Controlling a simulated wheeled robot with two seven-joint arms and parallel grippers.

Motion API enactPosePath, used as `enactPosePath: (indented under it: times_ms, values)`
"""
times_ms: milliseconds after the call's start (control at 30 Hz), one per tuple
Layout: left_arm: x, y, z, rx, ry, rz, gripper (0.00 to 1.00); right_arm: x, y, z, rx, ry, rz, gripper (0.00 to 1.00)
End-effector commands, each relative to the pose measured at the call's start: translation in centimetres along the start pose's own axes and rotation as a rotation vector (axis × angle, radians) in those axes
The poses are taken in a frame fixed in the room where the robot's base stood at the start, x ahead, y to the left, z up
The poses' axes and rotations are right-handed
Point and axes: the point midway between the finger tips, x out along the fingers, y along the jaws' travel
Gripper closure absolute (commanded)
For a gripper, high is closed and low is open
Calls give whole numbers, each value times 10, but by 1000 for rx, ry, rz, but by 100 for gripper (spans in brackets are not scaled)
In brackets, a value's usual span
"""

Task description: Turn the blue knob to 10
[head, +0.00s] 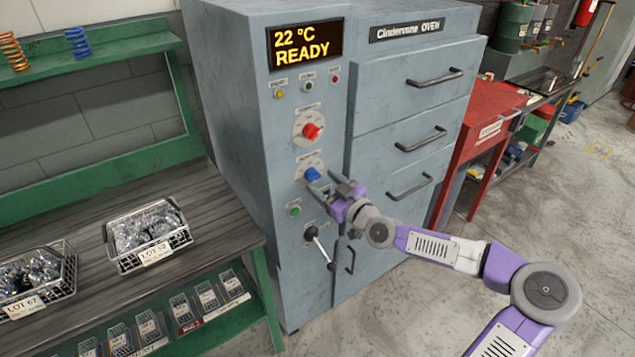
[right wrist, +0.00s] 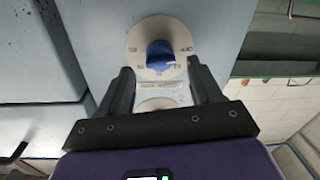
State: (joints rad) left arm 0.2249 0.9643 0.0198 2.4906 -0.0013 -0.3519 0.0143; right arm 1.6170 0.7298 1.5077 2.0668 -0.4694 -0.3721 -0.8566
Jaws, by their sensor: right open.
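The blue knob (head: 312,174) sits on a round white dial on the oven's narrow front panel, below a red knob (head: 312,131). In the right wrist view the blue knob (right wrist: 160,55) is on its dial (right wrist: 137,40), just beyond the fingertips; the dial's marks are too blurred to read. My right gripper (head: 325,190) is open in front of the panel, just below and right of the blue knob. In the right wrist view its two fingers (right wrist: 160,75) stand apart with nothing between them touching. My left gripper is out of view.
The grey oven (head: 410,100) has drawers with handles right of the panel; its display (head: 305,44) reads 22 °C READY. A green button (head: 294,210) and a lever (head: 318,245) are below the blue knob. A green-framed bench (head: 90,230) with wire baskets stands left.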

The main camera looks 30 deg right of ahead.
Motion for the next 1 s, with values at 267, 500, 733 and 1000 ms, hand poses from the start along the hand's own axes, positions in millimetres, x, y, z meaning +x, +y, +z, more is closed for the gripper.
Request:
enactPosePath:
  times_ms: [267,500,733,1000]
  values:
    - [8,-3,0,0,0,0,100,27,0,0,2,1,0,36]
    - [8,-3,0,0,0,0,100,31,0,0,1,0,0,36]
    - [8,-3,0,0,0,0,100,31,0,0,2,0,0,49]
    - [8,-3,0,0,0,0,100,31,0,0,2,0,0,90]
